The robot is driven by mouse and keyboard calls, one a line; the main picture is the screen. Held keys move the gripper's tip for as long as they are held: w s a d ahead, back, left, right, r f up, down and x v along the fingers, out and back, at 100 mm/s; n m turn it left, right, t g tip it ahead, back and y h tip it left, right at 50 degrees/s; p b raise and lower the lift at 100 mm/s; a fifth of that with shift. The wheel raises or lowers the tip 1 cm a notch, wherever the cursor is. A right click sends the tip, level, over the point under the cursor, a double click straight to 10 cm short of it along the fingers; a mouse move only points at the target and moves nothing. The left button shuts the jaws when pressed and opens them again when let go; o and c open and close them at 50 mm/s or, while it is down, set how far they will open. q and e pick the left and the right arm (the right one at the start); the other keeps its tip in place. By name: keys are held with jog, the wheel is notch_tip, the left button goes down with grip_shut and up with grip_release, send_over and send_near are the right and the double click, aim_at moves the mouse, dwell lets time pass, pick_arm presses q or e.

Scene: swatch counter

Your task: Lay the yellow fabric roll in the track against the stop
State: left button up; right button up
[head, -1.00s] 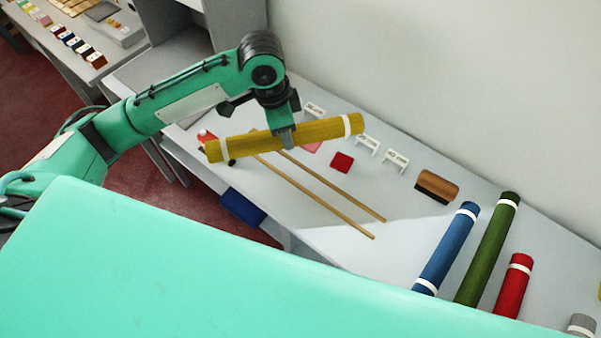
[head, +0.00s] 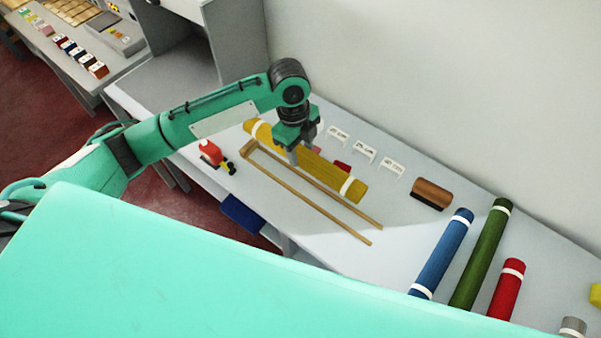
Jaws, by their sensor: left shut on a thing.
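The yellow fabric roll (head: 327,173) has a white band near each end. My left gripper (head: 293,156) is shut on it near its middle, from above. The track is two thin wooden rails (head: 310,201) on the grey counter, joined at the left end by a short wooden stop (head: 249,146). The roll runs nearly parallel to the rails and shows just beyond the far rail, its left end extending past the stop. How high it hangs over the counter is hard to tell. My right gripper is not in view.
Behind the roll are white label stands (head: 364,153) and a red block (head: 342,166), partly hidden. A wooden brush (head: 432,194) and blue (head: 442,252), green (head: 483,252) and red (head: 507,289) rolls lie to the right.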

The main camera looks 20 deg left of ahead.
pick_arm(q)
notch_tip(320, 180, down, 12)
jog(key=shift+r+p, duration=0.15)
jog(key=shift+p, duration=1.05)
jog(key=shift+f, duration=0.2)
jog(key=shift+f, duration=0.3)
jog(key=o, duration=1.2)
jog(key=shift+r, duration=0.1)
